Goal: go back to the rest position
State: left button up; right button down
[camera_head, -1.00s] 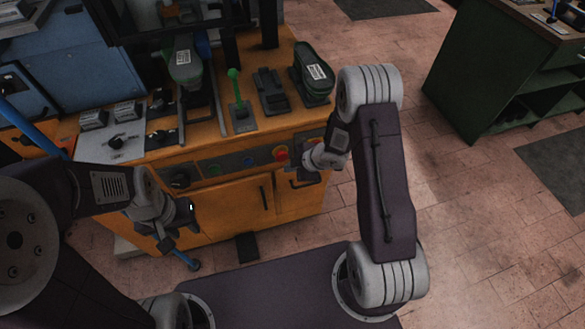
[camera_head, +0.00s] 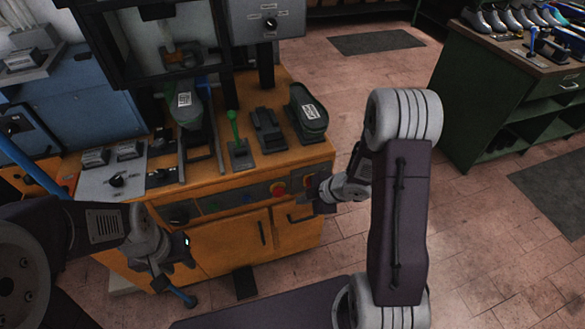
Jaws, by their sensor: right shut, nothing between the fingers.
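My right gripper (camera_head: 322,198) is shut and empty. It hangs in front of the orange cabinet, beside the right end of the control panel and close to the red knob (camera_head: 277,188). Whether it touches the panel is hard to tell. My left gripper (camera_head: 172,272) is low on the left, in front of the cabinet door. Its fingers are dark and small, so I cannot see whether they are open.
The orange bench (camera_head: 230,245) carries a green lever (camera_head: 234,130), a dark block (camera_head: 267,130) and a labelled dark green form (camera_head: 308,112). The press frame stands behind. A dark green shelf unit (camera_head: 470,120) with shoes is at right. Open tiled floor lies between.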

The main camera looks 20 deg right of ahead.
jog(key=shift+a+r, duration=0.1)
notch_tip(320, 180, up, 12)
jog(key=w+a+m+t+h+p, duration=0.1)
jog(key=w+m+t+h, duration=0.1)
jog(key=m+h, duration=0.15)
jog(key=s+d+f+m+g, duration=0.1)
jog(key=s+f+m+g, duration=0.1)
jog(key=s+m, duration=0.5)
jog(key=s+f+m+g+h, duration=0.1)
jog(key=s+m+g, duration=0.3)
jog(key=s+m, duration=0.3)
jog(key=shift+s+d+f, duration=0.35)
jog(key=shift+s, duration=0.7)
jog(key=shift+d, duration=0.1)
